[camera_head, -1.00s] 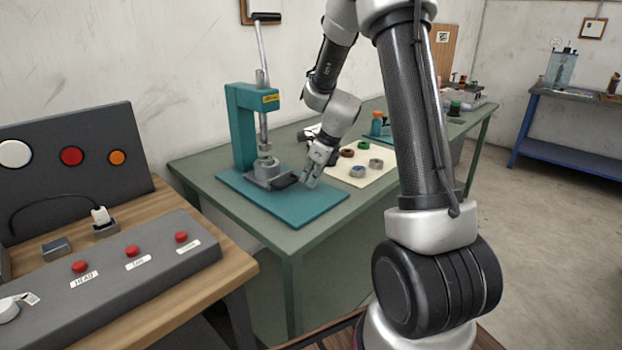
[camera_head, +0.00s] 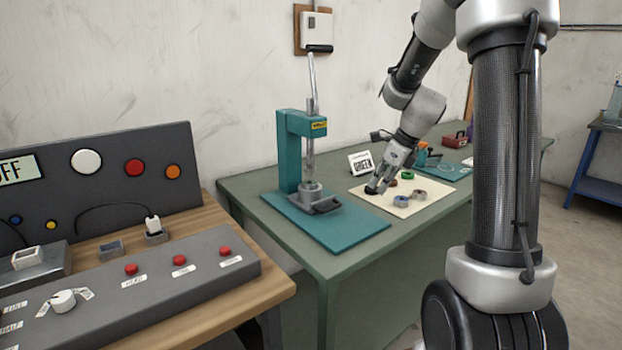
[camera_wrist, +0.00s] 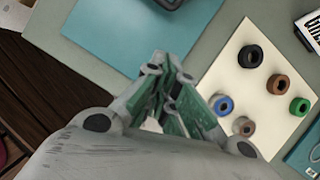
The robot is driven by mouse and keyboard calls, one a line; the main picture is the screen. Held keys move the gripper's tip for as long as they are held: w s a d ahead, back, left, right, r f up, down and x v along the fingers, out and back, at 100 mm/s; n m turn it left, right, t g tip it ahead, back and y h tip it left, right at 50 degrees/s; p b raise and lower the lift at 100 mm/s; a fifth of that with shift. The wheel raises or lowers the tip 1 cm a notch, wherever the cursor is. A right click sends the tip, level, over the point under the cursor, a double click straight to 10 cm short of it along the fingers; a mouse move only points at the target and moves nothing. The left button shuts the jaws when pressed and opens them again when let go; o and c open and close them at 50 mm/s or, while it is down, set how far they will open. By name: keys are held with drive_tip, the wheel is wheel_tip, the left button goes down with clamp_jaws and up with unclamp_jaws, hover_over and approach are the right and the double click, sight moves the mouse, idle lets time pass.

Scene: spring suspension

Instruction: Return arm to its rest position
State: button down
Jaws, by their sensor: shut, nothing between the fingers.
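My gripper (camera_head: 373,187) is shut and empty, pointing down near the left edge of the cream mat (camera_head: 428,208), to the right of the teal press. In the wrist view its fingers (camera_wrist: 158,62) come together, with the teal press base (camera_wrist: 105,35) and green table beyond them. My arm is bent, reaching down from the upper right of the head view. The height of the fingertips above the table is hard to tell.
Several rings, including a green one (camera_wrist: 299,106) and a black one (camera_wrist: 250,56), lie on the mat. The lever press (camera_head: 290,150) stands left of my gripper. A "GREEN" sign (camera_head: 362,163) stands behind. A button console (camera_head: 150,275) is at the left.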

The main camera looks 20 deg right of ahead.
drive_tip(key=s+a+r+n+h, duration=0.1)
drive_tip(key=s+r+n, duration=0.2)
drive_tip(key=s+n, duration=0.6)
drive_tip(key=s+a+r+n+h, duration=0.1)
drive_tip(key=s+a+r+n, duration=0.1)
drive_tip(key=s+n, duration=0.7)
drive_tip(key=s+a+r+n+h, duration=0.1)
drive_tip(key=s+a+r+n, duration=0.1)
drive_tip(key=s+r+n, duration=0.3)
drive_tip(key=s+n, duration=0.4)
drive_tip(key=n, duration=0.1)
drive_tip(key=shift+s+t, duration=0.25)
drive_tip(key=shift+t, duration=0.15)
